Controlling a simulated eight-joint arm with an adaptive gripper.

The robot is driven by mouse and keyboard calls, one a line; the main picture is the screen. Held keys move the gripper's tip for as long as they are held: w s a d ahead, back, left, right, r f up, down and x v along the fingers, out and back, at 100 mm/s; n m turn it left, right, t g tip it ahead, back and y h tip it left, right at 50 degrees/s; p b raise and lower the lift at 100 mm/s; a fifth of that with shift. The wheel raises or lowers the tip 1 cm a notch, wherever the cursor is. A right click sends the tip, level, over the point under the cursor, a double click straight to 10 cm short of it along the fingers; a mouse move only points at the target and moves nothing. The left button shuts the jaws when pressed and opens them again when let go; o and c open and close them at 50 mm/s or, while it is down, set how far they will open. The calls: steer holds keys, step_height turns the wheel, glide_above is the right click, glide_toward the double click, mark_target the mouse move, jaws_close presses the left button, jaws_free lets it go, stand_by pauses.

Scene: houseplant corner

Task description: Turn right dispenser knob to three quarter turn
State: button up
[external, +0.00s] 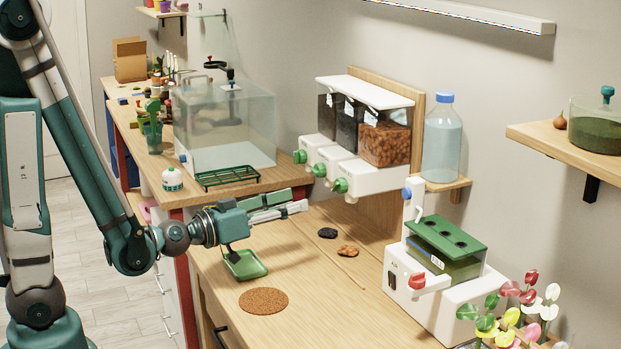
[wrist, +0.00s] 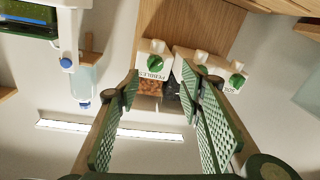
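The dispenser (external: 372,178) has three bins with white fronts and green knobs, fixed to a wooden back panel. The right dispenser knob (external: 340,185) is under the bin of brown pebbles. In the wrist view that knob (wrist: 155,63) sits above the PEBBLES label, facing me, with nothing on it. The middle knob (external: 319,170) and left knob (external: 299,157) are beside it. My gripper (external: 303,199) is open and empty, its fingers pointing right, in front of and a little below the right knob. In the wrist view its two green-padded fingers (wrist: 160,82) stand apart, with the right knob showing between and beyond their tips.
A glass tank (external: 228,125) and a green rack (external: 228,178) stand behind my gripper. A green tray (external: 245,264) and cork mat (external: 263,300) lie below it. A white machine (external: 440,290) stands right. A water bottle (external: 441,140) is beside the dispenser.

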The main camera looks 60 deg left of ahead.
mark_target(333, 187)
steer(key=shift+w+a+r+m+h+p, duration=0.35)
steer(key=shift+w+m+h+p, duration=0.35)
steer(key=shift+m, duration=1.75)
steer(key=shift+w+a+r+m+h+p, duration=0.35)
steer(key=shift+w+m+h+p, duration=0.35)
steer(key=shift+m, duration=1.8)
steer(key=shift+w+a+r+m+h+p, duration=0.35)
steer(key=shift+m+p, duration=0.55)
steer(key=shift+m, duration=1.55)
steer(key=shift+w+d, duration=0.1)
steer(key=shift+w, duration=0.15)
steer(key=shift+w+d+b, duration=0.25)
steer(key=shift+w+b, duration=0.05)
steer(key=shift+w, duration=1.6)
steer(key=shift+w+d+b, duration=0.2)
steer(key=shift+w+b, duration=0.05)
steer(key=shift+w, duration=1.6)
steer(key=c, duration=0.9)
